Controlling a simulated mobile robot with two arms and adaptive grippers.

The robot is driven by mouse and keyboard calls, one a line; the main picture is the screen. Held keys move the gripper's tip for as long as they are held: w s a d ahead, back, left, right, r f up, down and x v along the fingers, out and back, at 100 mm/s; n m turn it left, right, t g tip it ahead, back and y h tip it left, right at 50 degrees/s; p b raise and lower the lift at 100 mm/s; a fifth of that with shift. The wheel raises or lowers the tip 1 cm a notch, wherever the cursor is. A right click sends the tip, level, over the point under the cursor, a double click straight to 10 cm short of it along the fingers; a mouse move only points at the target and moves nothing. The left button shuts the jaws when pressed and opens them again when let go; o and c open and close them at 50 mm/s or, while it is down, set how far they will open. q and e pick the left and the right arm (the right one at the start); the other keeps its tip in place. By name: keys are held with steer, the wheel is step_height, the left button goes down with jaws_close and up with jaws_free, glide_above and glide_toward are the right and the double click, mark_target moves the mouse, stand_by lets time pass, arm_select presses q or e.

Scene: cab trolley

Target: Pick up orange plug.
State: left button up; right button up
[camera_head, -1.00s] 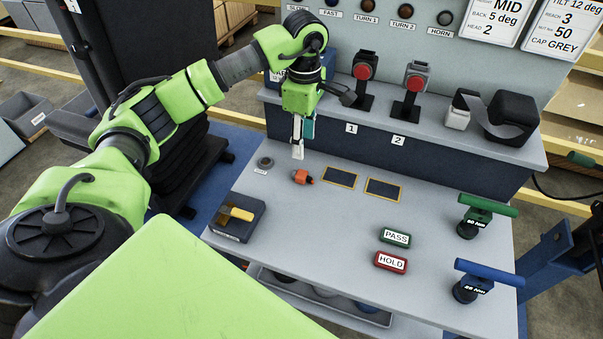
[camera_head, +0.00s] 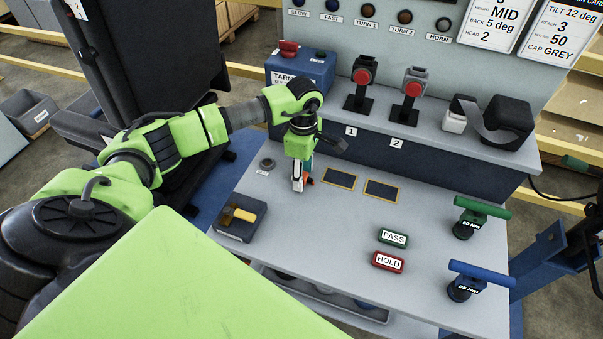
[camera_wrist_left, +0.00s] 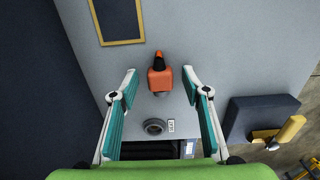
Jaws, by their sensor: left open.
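The orange plug (camera_wrist_left: 159,76) lies on the grey bench top, between and slightly beyond my left fingertips in the left wrist view. In the head view only a small part of the orange plug (camera_head: 310,180) shows beside the fingers. My left gripper (camera_head: 299,186) points down over the bench at the plug. In the left wrist view my left gripper (camera_wrist_left: 159,84) is open, with one teal-padded finger on each side of the plug and a gap to both. Its exact height above the bench is hard to tell. My right gripper is not seen.
A round dark socket (camera_head: 267,164) sits left of the plug. A dark block with a yellow handle (camera_head: 239,215) stands nearer. Two dark framed pads (camera_head: 382,190) lie to the right. The raised shelf (camera_head: 440,152) with two red-button joysticks stands behind. Bench space in front is clear.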

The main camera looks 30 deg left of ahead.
arm_select(q)
steer(key=c, duration=1.2)
steer(key=shift+r, duration=0.2)
steer(key=shift+r, duration=0.3)
step_height(320, 180, up, 2)
steer(key=shift+w+r+b, duration=0.1)
steer(key=shift+b, duration=0.2)
steer(key=s+d+r+b, duration=0.1)
steer(key=s+r, duration=0.2)
steer(key=s, duration=0.1)
steer(key=s+d+r+b, duration=0.1)
steer(key=s+d+r, duration=0.1)
steer(key=s, duration=0.3)
steer(key=s+d+r+b, duration=0.1)
steer(key=s+r, duration=0.3)
steer(key=r, duration=0.1)
steer(key=shift+s+d+b, duration=0.2)
steer(key=shift+d+b, duration=0.1)
steer(key=shift+d, duration=0.05)
